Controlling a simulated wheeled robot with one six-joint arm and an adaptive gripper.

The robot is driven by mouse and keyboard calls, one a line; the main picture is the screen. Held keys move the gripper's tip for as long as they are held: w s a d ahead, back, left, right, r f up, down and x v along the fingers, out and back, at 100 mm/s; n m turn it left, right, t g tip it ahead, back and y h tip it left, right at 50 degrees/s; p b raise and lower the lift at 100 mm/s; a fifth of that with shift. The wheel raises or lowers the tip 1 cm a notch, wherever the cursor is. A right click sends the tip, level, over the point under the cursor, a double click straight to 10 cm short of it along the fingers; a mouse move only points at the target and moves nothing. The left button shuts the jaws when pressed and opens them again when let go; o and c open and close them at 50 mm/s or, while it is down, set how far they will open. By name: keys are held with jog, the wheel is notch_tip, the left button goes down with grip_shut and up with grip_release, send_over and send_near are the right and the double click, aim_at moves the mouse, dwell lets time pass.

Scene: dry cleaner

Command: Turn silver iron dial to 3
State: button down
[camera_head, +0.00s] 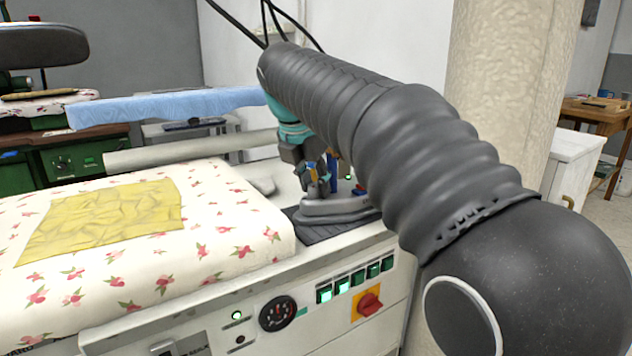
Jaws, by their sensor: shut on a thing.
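The silver iron (335,207) sits on a dark grey ribbed mat (312,232) at the right end of the ironing table. My gripper (322,188) is down at the top of the iron, shut on a part of it. A blue upright part (333,172) shows beside the fingers. The dial cannot be made out; the fingers and my arm hide much of the iron's top, and its setting cannot be read. A small green light (348,177) glows behind the iron.
A floral padded board (240,235) with a yellow cloth (110,218) lies left of the iron. A thick column (505,90) stands behind my arm.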

jog(key=shift+w+m, duration=0.1)
jog(key=shift+m, duration=0.2)
jog(key=m, duration=0.2)
jog(key=m+g+h, duration=0.1)
jog(key=m, duration=0.2)
jog(key=shift+w+a+m+g+h, duration=0.15)
jog(key=shift+a+m+g+h, duration=0.15)
jog(key=shift+h, duration=0.1)
jog(key=m+g, duration=0.1)
jog(key=m, duration=0.2)
jog(key=m+g, duration=0.1)
jog(key=m, duration=0.1)
jog(key=shift+w+m+h, duration=0.1)
jog(key=shift+m+h, duration=0.2)
jog(key=shift+m, duration=0.1)
jog(key=c, duration=0.8)
grip_release()
jog(key=shift+c, duration=0.2)
